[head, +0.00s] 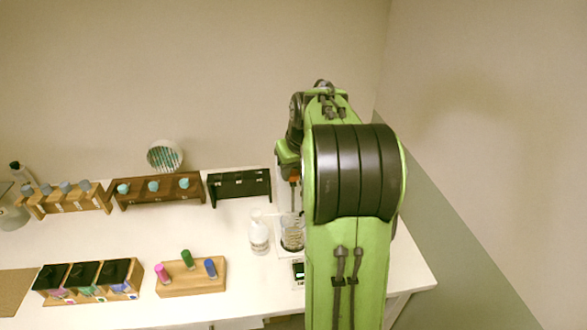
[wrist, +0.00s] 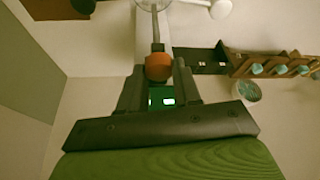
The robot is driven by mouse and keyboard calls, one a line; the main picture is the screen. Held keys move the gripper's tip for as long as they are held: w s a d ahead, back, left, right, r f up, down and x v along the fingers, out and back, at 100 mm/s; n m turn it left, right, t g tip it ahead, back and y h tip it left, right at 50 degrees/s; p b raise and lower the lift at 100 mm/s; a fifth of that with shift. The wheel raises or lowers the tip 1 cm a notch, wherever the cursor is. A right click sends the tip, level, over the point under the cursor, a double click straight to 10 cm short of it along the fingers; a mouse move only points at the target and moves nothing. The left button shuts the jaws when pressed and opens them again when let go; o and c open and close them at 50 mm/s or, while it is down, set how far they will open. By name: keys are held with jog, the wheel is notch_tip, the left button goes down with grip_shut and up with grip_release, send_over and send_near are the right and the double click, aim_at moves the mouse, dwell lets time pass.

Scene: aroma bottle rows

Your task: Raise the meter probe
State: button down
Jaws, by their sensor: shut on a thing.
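The meter probe shows an orange knob (wrist: 158,67) and a thin grey rod in the wrist view. A small lit green-and-white display sits behind the knob, between my fingers. My gripper (wrist: 158,82) is shut on the probe. In the head view the orange part (head: 294,181) hangs below my gripper, with the rod pointing down toward a glass beaker (head: 292,238). I cannot tell whether the rod's tip is inside the beaker or above it. My arm hides much of the area to the right.
A white bottle (head: 259,236) stands close left of the beaker. A small device with a display (head: 298,272) is in front. A black rack (head: 240,185) and wooden racks (head: 160,203) line the back. A wooden block with colored bottles (head: 205,282) stands front left.

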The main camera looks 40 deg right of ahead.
jog(key=shift+w+r, duration=0.1)
jog(key=shift+r, duration=0.15)
jog(key=c, duration=1.1)
grip_release()
jog(key=o, duration=0.3)
jog(key=shift+f, duration=0.1)
jog(key=p+v, duration=0.4)
jog(key=v, duration=1.2)
jog(key=shift+f, duration=0.1)
